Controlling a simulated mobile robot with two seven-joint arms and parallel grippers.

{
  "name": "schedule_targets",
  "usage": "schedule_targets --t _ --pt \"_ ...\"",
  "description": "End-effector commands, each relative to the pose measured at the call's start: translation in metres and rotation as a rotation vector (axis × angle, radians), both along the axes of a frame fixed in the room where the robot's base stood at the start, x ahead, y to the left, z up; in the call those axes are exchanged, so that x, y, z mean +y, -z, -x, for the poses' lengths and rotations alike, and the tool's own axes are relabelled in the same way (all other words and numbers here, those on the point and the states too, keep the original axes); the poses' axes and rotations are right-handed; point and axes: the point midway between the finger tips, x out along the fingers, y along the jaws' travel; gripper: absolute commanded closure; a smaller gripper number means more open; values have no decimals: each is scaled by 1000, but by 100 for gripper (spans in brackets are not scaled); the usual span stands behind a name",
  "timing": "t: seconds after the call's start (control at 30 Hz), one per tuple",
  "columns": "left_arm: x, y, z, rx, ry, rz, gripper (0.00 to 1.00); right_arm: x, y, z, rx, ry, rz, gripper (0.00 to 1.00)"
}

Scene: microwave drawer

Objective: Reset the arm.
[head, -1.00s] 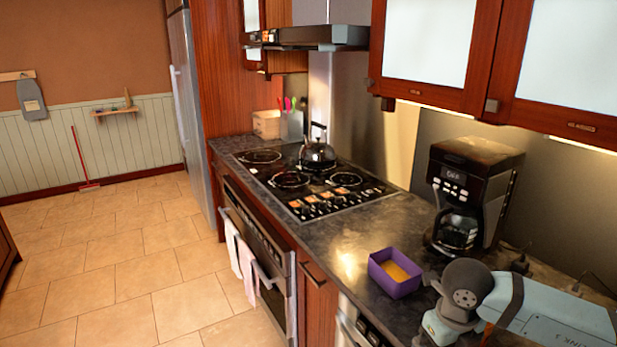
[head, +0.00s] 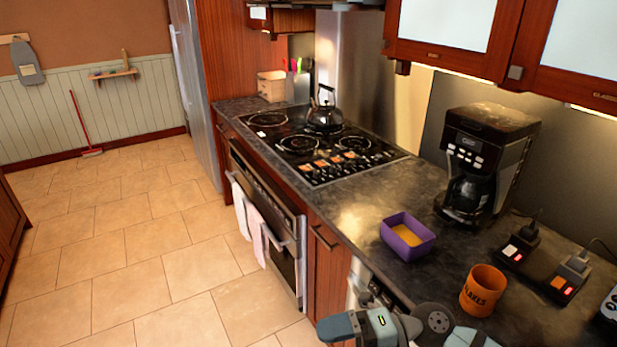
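My arm shows at the bottom edge of the head view, to the right of the middle, as grey and pale blue links with dark round joint caps. It is in front of the counter's front edge, low and close to the camera. No gripper fingertips can be made out on it, and whether it holds anything does not show. My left gripper is not in view.
On the dark counter (head: 350,215) stand a purple box (head: 408,240), an orange mug (head: 482,292), a coffee maker (head: 488,165) and black switch-like devices (head: 565,280). A kettle (head: 325,112) sits on the stove (head: 310,155). The tiled floor (head: 120,240) at left is clear.

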Motion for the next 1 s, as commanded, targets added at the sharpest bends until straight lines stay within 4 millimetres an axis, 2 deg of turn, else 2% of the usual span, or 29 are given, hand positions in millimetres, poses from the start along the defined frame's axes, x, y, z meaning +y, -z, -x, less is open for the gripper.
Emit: schedule_targets --t 0.07,0.17,0.27,0.37,0.47,0.53,0.6,0.7,0.83,1.0 --pt "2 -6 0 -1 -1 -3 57 5 -14 -4 143 151 -199 0" --pt "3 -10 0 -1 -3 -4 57 -7 -17 -21 334 384 -401 0" --pt "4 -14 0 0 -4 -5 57 -32 2 -37 548 644 -545 0" --pt "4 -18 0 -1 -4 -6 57 -66 42 -42 784 917 -624 0" --pt "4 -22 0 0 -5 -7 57 -102 99 -26 1039 1184 -637 0" --pt "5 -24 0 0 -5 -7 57 -123 139 -5 1205 1341 -613 0" --pt "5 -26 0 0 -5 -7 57 -137 171 19 1346 1455 -578 0" --pt "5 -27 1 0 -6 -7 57 -150 202 50 1495 1562 -529 0" --pt "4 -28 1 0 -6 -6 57 -156 223 73 1600 1626 -486 0" --pt "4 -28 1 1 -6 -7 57 -158 228 79 1627 1640 -475 0"
